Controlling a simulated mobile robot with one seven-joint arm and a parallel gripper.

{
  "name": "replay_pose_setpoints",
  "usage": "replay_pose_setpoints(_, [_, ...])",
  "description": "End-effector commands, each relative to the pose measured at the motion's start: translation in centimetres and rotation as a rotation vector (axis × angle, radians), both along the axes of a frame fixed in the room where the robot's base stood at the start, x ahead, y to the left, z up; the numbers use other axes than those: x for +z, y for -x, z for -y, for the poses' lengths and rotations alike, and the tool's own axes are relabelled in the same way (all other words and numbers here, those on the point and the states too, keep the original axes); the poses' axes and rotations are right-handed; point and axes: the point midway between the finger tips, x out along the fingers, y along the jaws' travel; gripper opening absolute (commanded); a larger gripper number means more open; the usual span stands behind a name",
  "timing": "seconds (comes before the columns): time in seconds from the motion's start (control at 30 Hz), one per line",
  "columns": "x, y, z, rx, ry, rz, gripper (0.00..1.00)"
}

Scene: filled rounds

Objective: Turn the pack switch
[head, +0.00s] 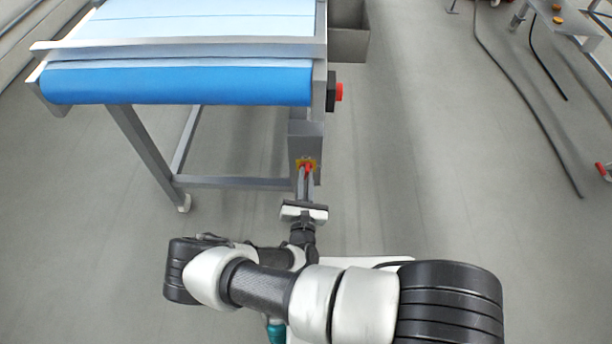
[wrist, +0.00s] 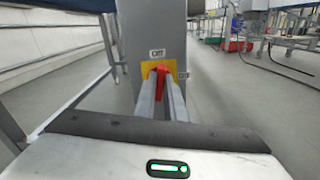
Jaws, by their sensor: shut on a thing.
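The pack switch (head: 309,170) is a red handle on a yellow plate, on a grey box (head: 304,132) at the near right leg of the conveyor. In the wrist view the red handle (wrist: 161,84) stands about upright, tilted slightly, in front of the yellow plate (wrist: 148,73). Small labels show above the plate and at its right; the right one seems to read OFF. My gripper (head: 305,178) reaches the switch from the front. Its two fingers (wrist: 162,100) are shut on the red handle, one on each side. The fingers hide the lower part of the handle and plate.
The conveyor with a blue belt (head: 180,86) stands above and left of the switch. A red button (head: 339,92) sticks out at its right side. A grey bin (head: 349,42) is behind. Cables (head: 520,110) lie on the floor at right. The floor between is clear.

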Motion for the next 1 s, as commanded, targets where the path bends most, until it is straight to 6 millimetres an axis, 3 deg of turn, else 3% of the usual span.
replay_pose_setpoints(0.4, [-0.02, -0.02, -0.11, 0.0, 0.209, -0.008, 0.0])
replay_pose_setpoints(0.97, [-0.06, -0.03, -0.11, 0.0, 0.244, -0.01, 0.0])
replay_pose_setpoints(1.0, [-0.06, -0.03, -0.1, 0.0, 0.243, -0.01, 0.17])
